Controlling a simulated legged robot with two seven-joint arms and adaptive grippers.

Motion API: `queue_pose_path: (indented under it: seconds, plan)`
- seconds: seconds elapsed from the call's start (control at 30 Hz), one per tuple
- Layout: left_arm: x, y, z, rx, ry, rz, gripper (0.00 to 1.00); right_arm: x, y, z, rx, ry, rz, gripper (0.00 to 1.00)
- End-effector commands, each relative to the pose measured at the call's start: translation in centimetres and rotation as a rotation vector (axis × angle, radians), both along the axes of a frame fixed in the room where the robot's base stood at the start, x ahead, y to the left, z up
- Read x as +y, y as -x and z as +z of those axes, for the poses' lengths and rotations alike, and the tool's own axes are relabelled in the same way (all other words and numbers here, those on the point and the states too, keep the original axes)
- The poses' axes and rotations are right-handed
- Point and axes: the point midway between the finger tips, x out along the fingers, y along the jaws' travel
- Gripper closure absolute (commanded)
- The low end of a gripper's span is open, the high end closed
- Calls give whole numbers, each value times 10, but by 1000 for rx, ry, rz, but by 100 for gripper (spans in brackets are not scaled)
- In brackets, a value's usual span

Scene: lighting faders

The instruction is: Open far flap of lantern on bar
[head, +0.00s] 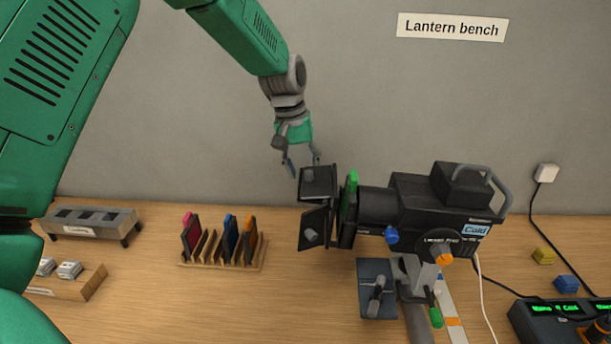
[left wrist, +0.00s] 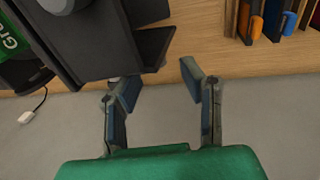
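The black lantern (head: 415,205) sits on a grey bar (head: 418,325), its flaps at its left end. The far flap (head: 318,182) has a grey knob and sticks out to the left. Another flap (head: 314,228), also with a grey knob, is angled nearer to me. My left gripper (head: 302,162) is open and empty, just behind and above the far flap. In the left wrist view, its fingertips (left wrist: 157,84) are apart, with black flap plates (left wrist: 155,48) beyond the left finger. I cannot tell whether they touch. My right gripper is not in view.
A green gel frame (head: 350,195) stands in the lantern's front. A wooden rack (head: 223,262) of coloured frames is left of it. A grey loading tray (head: 90,225) stands far left, and a control box (head: 550,325) lies at right. The bench front between is clear.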

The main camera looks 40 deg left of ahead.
Motion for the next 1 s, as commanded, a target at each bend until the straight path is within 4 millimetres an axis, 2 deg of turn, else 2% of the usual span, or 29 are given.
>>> queue_pose_path:
  seconds: [0.03, 0.2, 0.4, 0.6, 1.0]
  plan:
    - [2, 1, 13, -6, -1, 0, 64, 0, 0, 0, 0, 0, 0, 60]
    - [7, 6, 49, -7, -2, 1, 64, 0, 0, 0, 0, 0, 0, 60]
    - [12, 10, 82, -5, -1, 1, 64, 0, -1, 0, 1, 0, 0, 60]
    - [14, 12, 95, -3, 0, 1, 64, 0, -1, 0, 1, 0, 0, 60]
    - [14, 12, 95, -3, 0, 1, 61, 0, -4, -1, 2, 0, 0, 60]
